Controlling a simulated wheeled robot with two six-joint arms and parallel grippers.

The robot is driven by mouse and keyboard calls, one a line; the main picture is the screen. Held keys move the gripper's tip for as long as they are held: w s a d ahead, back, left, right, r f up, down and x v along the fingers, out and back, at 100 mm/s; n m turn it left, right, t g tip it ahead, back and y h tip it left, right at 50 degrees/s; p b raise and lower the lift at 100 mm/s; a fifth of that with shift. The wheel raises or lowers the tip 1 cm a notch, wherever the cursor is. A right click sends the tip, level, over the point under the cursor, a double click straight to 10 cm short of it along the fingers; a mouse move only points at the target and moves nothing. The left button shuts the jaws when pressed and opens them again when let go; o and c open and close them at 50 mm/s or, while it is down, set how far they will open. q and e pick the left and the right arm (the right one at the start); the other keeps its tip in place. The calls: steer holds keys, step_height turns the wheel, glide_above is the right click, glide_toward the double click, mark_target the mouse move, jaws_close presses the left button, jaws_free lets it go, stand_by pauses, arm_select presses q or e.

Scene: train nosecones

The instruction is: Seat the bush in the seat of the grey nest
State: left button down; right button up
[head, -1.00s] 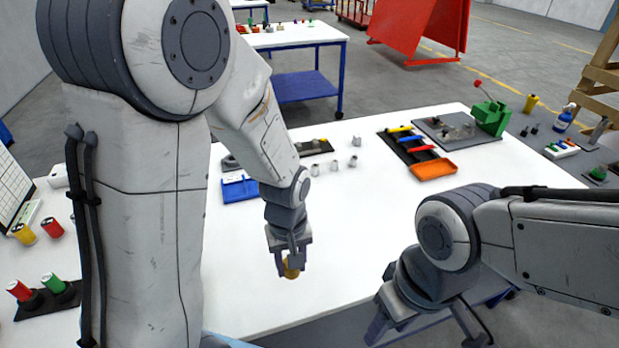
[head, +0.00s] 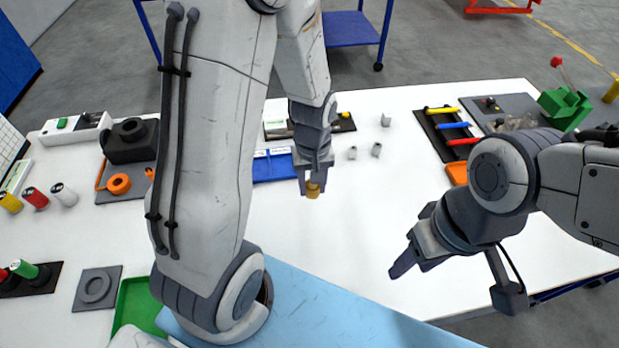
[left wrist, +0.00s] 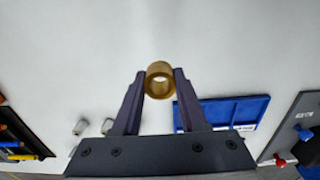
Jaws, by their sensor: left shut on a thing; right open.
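The bush (head: 313,191) is a short brass-coloured ring. My left gripper (head: 314,184) is shut on it and holds it over the white table. In the left wrist view the bush (left wrist: 160,80) sits between the two fingertips, its bore showing. The grey nest (head: 97,306) appears to be the flat grey square plate with a round ring-shaped seat, at the lower left of the head view. The nest lies well to the left of the left gripper, and its seat looks empty. My right gripper (head: 405,263) is open and empty above the table's right part.
A blue tray (head: 275,168) lies behind the left gripper. Several small grey parts (head: 376,149) stand beyond it. A green tray (head: 135,300) lies beside the nest. A black block (head: 130,145) and an orange ring (head: 118,183) are behind the nest. The table's middle is clear.

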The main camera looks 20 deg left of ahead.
arm_select(q)
steer(key=w+a+f, duration=0.2)
steer(key=w, duration=0.1)
steer(key=w+a+f+p, duration=0.1)
steer(key=w+a+f, duration=0.1)
step_height(320, 180, down, 4)
steer(key=shift+r+p, duration=0.15)
steer(key=shift+p, duration=0.35)
steer(key=shift+f, duration=0.2)
steer(key=shift+f, duration=0.15)
steer(key=shift+c, duration=2.2)
jaws_free()
steer(key=shift+r, duration=0.2)
